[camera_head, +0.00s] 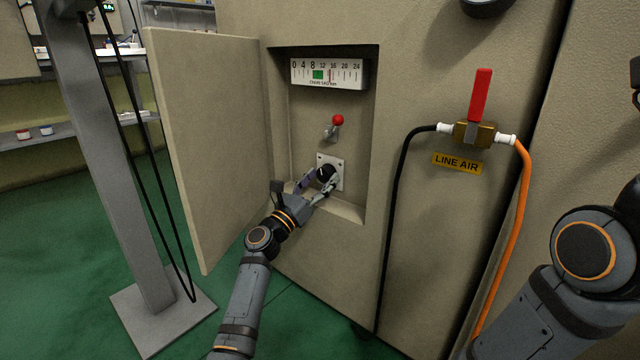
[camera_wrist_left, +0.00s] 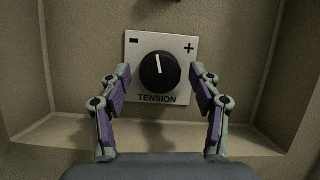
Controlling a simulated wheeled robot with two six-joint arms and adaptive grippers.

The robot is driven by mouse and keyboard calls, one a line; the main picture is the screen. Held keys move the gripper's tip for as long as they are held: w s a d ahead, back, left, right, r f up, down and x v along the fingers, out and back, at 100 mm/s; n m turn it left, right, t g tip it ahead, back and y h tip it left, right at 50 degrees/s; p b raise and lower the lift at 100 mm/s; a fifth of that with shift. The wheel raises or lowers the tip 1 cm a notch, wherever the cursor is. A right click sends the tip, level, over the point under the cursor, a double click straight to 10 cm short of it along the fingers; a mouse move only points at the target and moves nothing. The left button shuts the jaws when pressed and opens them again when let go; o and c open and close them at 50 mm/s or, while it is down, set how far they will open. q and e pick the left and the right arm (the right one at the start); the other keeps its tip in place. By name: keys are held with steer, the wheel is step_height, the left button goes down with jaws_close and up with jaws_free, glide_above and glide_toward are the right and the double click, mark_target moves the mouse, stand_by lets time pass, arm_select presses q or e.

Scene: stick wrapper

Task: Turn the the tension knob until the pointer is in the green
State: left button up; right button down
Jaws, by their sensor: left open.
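The black tension knob (camera_wrist_left: 160,71) sits on a white plate (camera_wrist_left: 185,92) marked minus, plus and TENSION. Its white line points up, tilted slightly left. In the head view the knob (camera_head: 326,171) is partly covered by my left gripper (camera_head: 322,184). In the left wrist view my left gripper (camera_wrist_left: 161,88) is open, with one finger on each side of the knob and gaps between. The gauge (camera_head: 327,73) above has a scale from 0 to 24 and a green band near 8 to 12. Its thin reddish pointer stands right of the green, near 14 to 16. My right gripper is out of view.
The knob is inside a recess with side walls and a bottom ledge (camera_head: 345,208). A red-balled lever (camera_head: 337,120) sticks out above the knob. An open door panel (camera_head: 208,140) stands at left. A red-handled valve (camera_head: 480,97) with hoses is at right.

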mark_target(325, 137)
arm_select(q)
steer(key=shift+c, duration=0.3)
steer(key=c, duration=1.1)
steer(key=m+h, duration=0.1)
steer(key=m, duration=0.1)
steer(key=m+g, duration=0.1)
steer(key=m, duration=0.1)
steer(key=shift+a+g+h, duration=0.1)
steer(key=shift+g+h, duration=0.2)
steer(key=shift+h, duration=0.1)
steer(key=o, duration=1.2)
steer(key=shift+c, duration=0.2)
steer(key=shift+r, duration=0.15)
step_height(325, 137, up, 10)
steer(key=shift+f, duration=0.1)
